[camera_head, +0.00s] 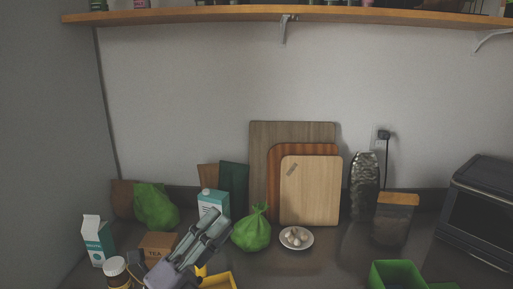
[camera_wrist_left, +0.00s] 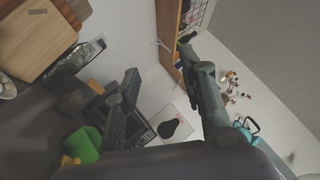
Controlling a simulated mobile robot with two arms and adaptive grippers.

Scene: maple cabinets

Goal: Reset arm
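My left gripper (camera_head: 211,226) reaches up from the bottom of the head view, above the counter and in front of a milk carton (camera_head: 212,199). In the left wrist view its two fingers (camera_wrist_left: 159,62) stand wide apart with nothing between them. The wrist camera is tilted, so the room appears turned on its side. My right gripper is in neither view.
Green bags (camera_head: 252,232) (camera_head: 156,207), a carton (camera_head: 97,240), a tea box (camera_head: 157,244) and a jar (camera_head: 116,271) crowd the left. A shelf (camera_head: 230,14) hangs above.

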